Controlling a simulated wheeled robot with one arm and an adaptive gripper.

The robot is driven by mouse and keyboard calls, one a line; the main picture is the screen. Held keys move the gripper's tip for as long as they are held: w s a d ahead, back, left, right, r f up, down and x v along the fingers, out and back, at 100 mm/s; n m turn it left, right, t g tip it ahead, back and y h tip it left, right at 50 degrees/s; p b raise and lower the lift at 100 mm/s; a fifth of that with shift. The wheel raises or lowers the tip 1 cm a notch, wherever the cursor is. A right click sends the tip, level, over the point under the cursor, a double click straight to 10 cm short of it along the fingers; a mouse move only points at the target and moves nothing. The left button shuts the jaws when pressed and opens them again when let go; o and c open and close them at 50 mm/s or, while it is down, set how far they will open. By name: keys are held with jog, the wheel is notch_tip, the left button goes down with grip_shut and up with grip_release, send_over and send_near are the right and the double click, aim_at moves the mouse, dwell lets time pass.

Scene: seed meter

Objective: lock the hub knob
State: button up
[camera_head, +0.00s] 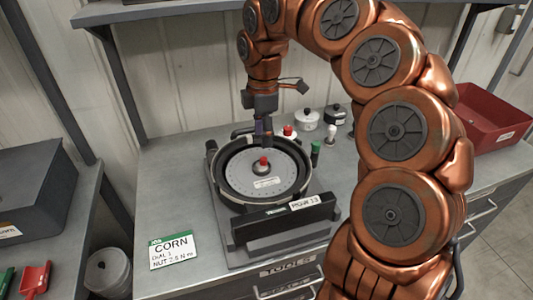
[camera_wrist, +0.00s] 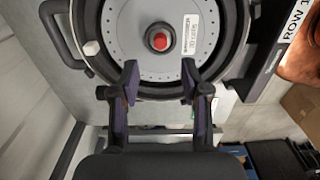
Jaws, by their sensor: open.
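The seed meter (camera_head: 225,157) is a round black housing with a grey seed disc (camera_head: 245,178) inside, on a grey stand on the bench. The hub knob is red (camera_head: 263,162) and stands at the disc's centre; it also shows in the wrist view (camera_wrist: 159,41). A white label lies on the disc beside it. My gripper (camera_head: 262,130) is above the back rim of the meter. In the wrist view my gripper (camera_wrist: 159,82) has its two fingers apart with nothing between them, and the knob lies beyond the fingertips. Whether the knob is locked cannot be told.
A green-edged CORN card (camera_head: 174,250) lies at the bench's front left. Several small knobs and lidded pots, including a white pot (camera_head: 306,120), stand behind the meter at right. A red bin (camera_head: 490,118) is at far right. A shelf overhangs the back.

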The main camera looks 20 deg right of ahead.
aim_at(263, 158)
jog(key=shift+f+p, duration=0.75)
jog(key=shift+f, duration=3)
